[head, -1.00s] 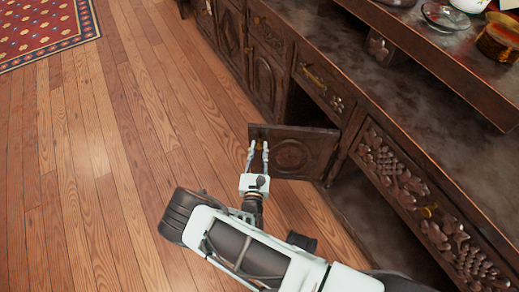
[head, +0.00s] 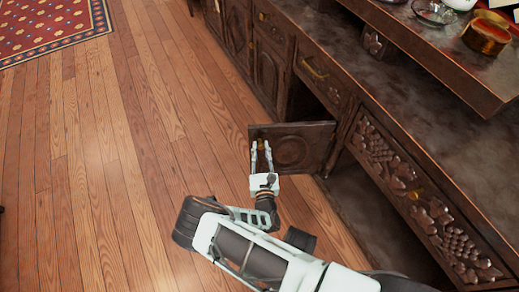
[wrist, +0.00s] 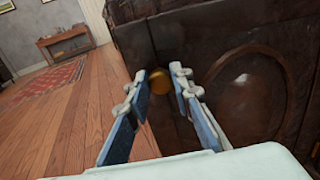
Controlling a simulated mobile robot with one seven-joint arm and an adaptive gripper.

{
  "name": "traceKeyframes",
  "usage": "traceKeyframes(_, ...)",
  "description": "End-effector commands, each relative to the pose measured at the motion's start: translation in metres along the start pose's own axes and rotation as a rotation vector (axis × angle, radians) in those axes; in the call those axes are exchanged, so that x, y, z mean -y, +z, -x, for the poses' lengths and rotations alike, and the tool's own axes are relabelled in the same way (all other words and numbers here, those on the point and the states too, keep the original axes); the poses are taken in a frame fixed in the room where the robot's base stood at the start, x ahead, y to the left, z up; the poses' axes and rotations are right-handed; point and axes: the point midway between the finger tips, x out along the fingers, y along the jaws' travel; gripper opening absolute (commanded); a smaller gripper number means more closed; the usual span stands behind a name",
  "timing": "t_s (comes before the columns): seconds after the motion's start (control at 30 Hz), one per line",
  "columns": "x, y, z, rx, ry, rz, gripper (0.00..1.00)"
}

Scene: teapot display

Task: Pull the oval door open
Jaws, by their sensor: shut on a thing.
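The oval door (head: 296,152) is a dark wooden cabinet door with a carved oval panel. In the head view it stands swung well out from the cabinet front, hinged at its right side, with a dark opening beside it. My gripper (head: 261,150) is at the door's free left edge. In the wrist view the round brass knob (wrist: 157,84) sits between the fingertips of my gripper (wrist: 160,78), and the oval panel (wrist: 245,92) is to the right. The fingers are shut on the knob, which they partly hide.
The long carved cabinet (head: 405,130) runs along the right, with other doors and drawers shut. Its upper shelf holds a brass-coloured pot (head: 487,36) and a glass dish (head: 434,12). The wooden floor (head: 100,170) to the left is clear up to a red rug (head: 45,28).

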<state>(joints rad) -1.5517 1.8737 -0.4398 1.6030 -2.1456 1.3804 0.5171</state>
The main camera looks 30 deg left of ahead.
Motion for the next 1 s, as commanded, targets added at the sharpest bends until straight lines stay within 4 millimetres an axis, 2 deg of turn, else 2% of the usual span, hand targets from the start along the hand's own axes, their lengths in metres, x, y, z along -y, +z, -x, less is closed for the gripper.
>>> traceKeyframes(0.57,0.0014,-0.0003,-0.0008,0.0,0.009,0.0,0.0)
traceKeyframes(0.6,0.0014,-0.0003,-0.0008,0.0,0.009,0.0,0.24)
traceKeyframes(0.7,0.0014,-0.0002,-0.0009,0.0,0.009,0.0,0.35)
traceKeyframes(0.73,0.0015,-0.0002,-0.0009,0.0,0.009,0.0,0.38)
traceKeyframes(1.0,0.0014,0.0005,-0.0009,0.001,0.008,0.0,0.38)
